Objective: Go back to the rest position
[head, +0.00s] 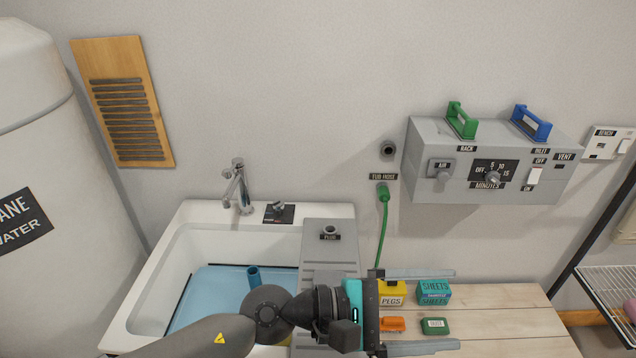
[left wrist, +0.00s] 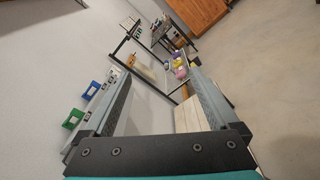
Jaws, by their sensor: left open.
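My left gripper (head: 420,310) reaches in from the bottom of the head view, above the wooden bench (head: 525,322). Its two fingers are wide apart and point right, with nothing held between them. In the head view the space between the fingers overlaps a yellow pegs box (head: 391,292), a teal sheets box (head: 434,292), an orange item (head: 392,324) and a green item (head: 434,326). In the left wrist view the same open fingers (left wrist: 158,95) show along the wall, with empty space between. My right gripper is not in view.
A white sink (head: 172,268) holds blue water, left of the bench. A grey control box (head: 490,165) with green (head: 461,122) and blue (head: 531,123) handles hangs on the wall. A green hose (head: 383,225) hangs beside it. A wire rack (head: 607,290) stands right; open floor (left wrist: 270,85) lies beyond.

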